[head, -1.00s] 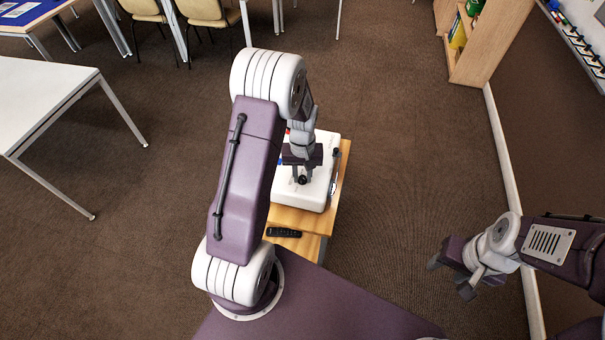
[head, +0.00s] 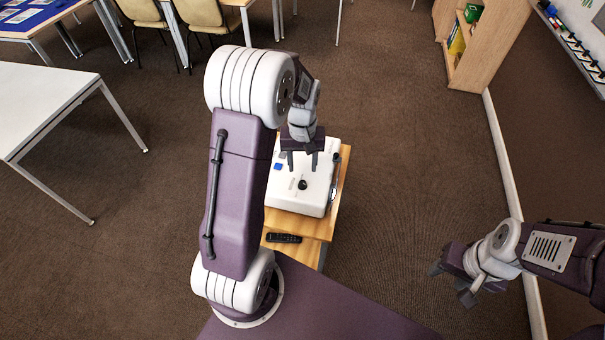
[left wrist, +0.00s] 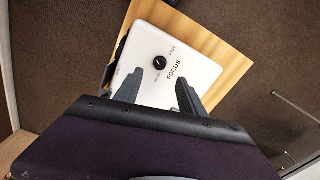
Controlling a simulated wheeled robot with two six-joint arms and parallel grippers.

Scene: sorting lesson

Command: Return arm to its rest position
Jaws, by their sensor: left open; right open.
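My left gripper (head: 303,160) is open and empty above the white projector (head: 316,192) in the head view. In the left wrist view its two dark fingers (left wrist: 160,92) stand apart over the white top of the projector (left wrist: 190,62). A black focus knob (left wrist: 159,63) on that top lies beyond the fingertips, clear of them. The knob also shows in the head view (head: 302,185). My right gripper (head: 450,279) is open and empty at the lower right, over the floor.
The projector stands on a small wooden stand (head: 296,222) with a black remote (head: 284,238) on its lower part. A white table (head: 45,95) is at the left. A wooden shelf (head: 483,45) stands at the back right. The brown carpet (head: 410,140) between is clear.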

